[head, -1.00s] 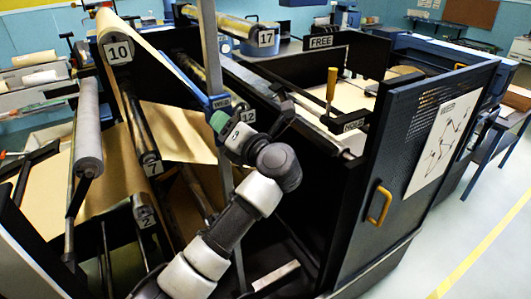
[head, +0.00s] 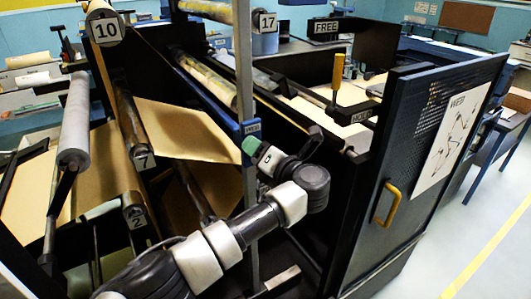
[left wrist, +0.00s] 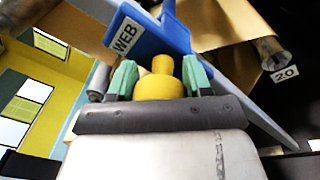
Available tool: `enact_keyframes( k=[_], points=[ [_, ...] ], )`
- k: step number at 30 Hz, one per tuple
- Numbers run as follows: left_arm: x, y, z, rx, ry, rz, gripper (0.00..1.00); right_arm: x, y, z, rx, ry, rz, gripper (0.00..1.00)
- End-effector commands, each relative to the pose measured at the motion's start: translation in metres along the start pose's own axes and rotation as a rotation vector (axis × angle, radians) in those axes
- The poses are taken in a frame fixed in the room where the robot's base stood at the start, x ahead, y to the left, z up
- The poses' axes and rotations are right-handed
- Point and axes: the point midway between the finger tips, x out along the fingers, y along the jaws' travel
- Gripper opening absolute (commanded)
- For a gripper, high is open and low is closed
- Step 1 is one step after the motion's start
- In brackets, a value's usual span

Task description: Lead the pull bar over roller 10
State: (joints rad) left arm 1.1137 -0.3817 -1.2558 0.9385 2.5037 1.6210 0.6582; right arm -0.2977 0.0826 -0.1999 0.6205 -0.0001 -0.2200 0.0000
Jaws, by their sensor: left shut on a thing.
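The pull bar (head: 212,95) is a long blue bar with a WEB label at its near end. It slants across the head view, to the right of and lower in the picture than roller 10 (head: 103,25). Brown paper (head: 185,130) hangs beside the bar. My left gripper (head: 250,148) is at the bar's near end. In the left wrist view its green fingertips (left wrist: 160,80) are shut on a yellow knob (left wrist: 160,86), in front of the blue bar end (left wrist: 155,38). The right gripper is not in view.
Roller 7 (head: 130,125) and roller 2 (head: 132,208) lie below roller 10. Roller 17 (head: 215,10) is at the top. A grey upright post (head: 244,60) stands close to my left gripper. A dark door (head: 395,170) with a yellow handle closes the right side.

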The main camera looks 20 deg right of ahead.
Motion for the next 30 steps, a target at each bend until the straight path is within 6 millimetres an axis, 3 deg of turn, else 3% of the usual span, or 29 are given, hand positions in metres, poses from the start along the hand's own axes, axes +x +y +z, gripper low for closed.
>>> enact_keyframes(
  k=[1, 8, 15, 30],
  points=[
    [-0.014, 0.002, 0.018, -0.030, -0.015, -0.017, 0.11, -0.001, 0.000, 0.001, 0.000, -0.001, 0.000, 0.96],
    [-0.013, 0.014, 0.021, -0.032, -0.018, -0.018, 0.12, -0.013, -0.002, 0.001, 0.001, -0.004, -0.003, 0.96],
    [-0.014, 0.025, 0.019, -0.027, -0.018, -0.022, 0.11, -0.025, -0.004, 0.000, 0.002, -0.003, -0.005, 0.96],
    [-0.014, 0.024, 0.008, -0.022, -0.016, -0.027, 0.11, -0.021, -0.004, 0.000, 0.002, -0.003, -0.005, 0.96]
  ],
)
